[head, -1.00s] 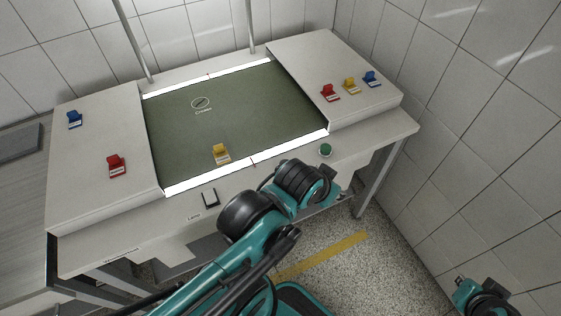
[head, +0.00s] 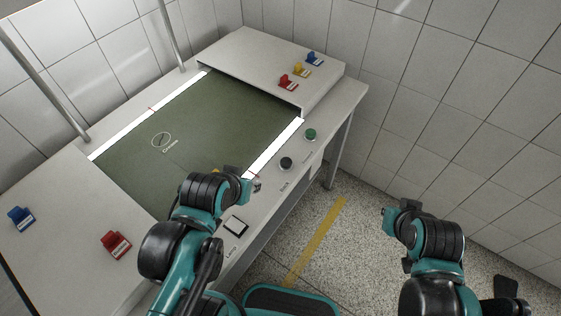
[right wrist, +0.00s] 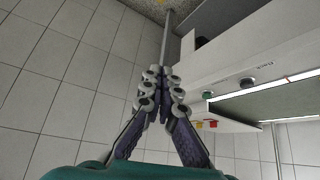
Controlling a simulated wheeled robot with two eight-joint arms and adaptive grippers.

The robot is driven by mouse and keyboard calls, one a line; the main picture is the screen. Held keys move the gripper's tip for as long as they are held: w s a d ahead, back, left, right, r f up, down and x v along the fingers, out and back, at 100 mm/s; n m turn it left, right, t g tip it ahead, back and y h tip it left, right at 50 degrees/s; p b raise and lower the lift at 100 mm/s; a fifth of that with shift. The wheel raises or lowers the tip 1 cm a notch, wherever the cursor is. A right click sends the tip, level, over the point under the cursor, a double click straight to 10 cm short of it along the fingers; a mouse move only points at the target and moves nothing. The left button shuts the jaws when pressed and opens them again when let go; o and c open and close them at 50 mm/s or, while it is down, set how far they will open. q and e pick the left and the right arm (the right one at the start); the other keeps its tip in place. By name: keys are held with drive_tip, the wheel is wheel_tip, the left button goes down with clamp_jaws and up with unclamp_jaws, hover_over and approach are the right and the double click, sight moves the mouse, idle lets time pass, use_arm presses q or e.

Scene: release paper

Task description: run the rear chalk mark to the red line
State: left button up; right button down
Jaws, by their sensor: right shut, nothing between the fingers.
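In the head view a dark green bed (head: 200,125) is set in the white table, with white strips along its far and near edges. A white ring (head: 161,140) around a small mark, with a small label, lies toward its far left. A thin red line (head: 152,108) crosses the far strip, and another (head: 250,177) crosses the near strip. My left gripper (head: 256,187) is over the near edge by that line; its jaws are too small to read. My right gripper (head: 387,214) is over the floor, right of the table; in the right wrist view (right wrist: 160,112) it is shut and empty.
A green button (head: 310,134), a black button (head: 286,163) and a square switch (head: 236,226) sit along the front ledge. Red (head: 288,82), yellow (head: 302,69) and blue clips (head: 315,58) stand on the right panel; red (head: 116,243) and blue ones (head: 21,219) on the left. Tiled wall at right.

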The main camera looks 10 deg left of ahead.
drive_tip(key=w+a+r+y+p, duration=0.1)
drive_tip(key=w+a+r+p, duration=0.15)
drive_tip(key=w+a, duration=0.25)
drive_tip(key=y+p, duration=0.4)
drive_tip(key=y, duration=0.1)
hover_over(288, 163)
wheel_tip(288, 163, down, 3)
drive_tip(key=shift+a+f, duration=0.1)
drive_tip(key=shift+f+b, duration=0.1)
drive_tip(key=shift+b, duration=0.25)
wheel_tip(288, 163, down, 9)
drive_tip(key=b, duration=0.7)
drive_tip(key=shift+r, duration=0.2)
drive_tip(key=shift+f+b, duration=0.4)
